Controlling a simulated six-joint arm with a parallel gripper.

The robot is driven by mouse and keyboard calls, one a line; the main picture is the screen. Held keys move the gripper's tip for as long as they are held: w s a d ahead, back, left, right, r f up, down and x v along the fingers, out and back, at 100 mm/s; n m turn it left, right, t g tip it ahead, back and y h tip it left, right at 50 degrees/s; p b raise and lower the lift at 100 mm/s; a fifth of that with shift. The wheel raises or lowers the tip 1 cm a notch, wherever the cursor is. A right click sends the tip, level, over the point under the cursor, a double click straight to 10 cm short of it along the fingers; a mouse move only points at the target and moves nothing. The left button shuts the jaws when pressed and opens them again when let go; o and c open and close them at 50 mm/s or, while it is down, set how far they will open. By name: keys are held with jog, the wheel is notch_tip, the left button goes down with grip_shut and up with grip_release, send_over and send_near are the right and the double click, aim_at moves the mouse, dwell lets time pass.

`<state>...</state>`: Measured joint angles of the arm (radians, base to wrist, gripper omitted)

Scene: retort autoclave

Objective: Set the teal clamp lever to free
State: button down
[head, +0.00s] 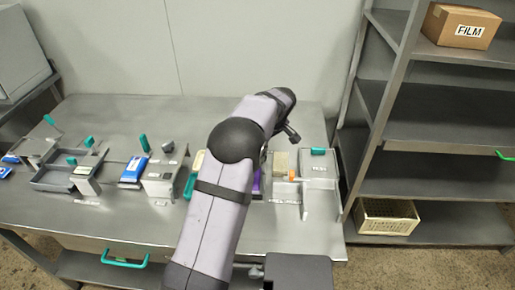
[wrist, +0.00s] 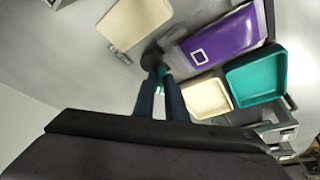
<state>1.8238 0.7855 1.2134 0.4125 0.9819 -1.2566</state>
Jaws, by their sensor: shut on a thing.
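In the wrist view my gripper (wrist: 161,78) has its two dark fingers close together on a small teal piece (wrist: 162,73), which looks like the handle of the teal clamp lever. The fingers hide most of it. A dark rounded part (wrist: 152,56) sits just beyond the fingertips, beside the purple pouch (wrist: 222,38). The lever's setting cannot be read from here. In the head view my arm covers the gripper and the held piece.
In the wrist view a cream tray (wrist: 207,97) and a teal tray (wrist: 257,75) lie right of the fingers, and a cream block (wrist: 134,22) lies above. In the head view, fixtures with teal handles (head: 145,143) stand left, and a shelf rack (head: 440,118) stands right.

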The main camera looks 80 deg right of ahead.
jog(key=c, duration=1.8)
grip_release()
jog(key=b+v, duration=0.1)
jog(key=v, duration=0.6)
jog(key=shift+r, duration=0.15)
jog(key=shift+a, duration=0.1)
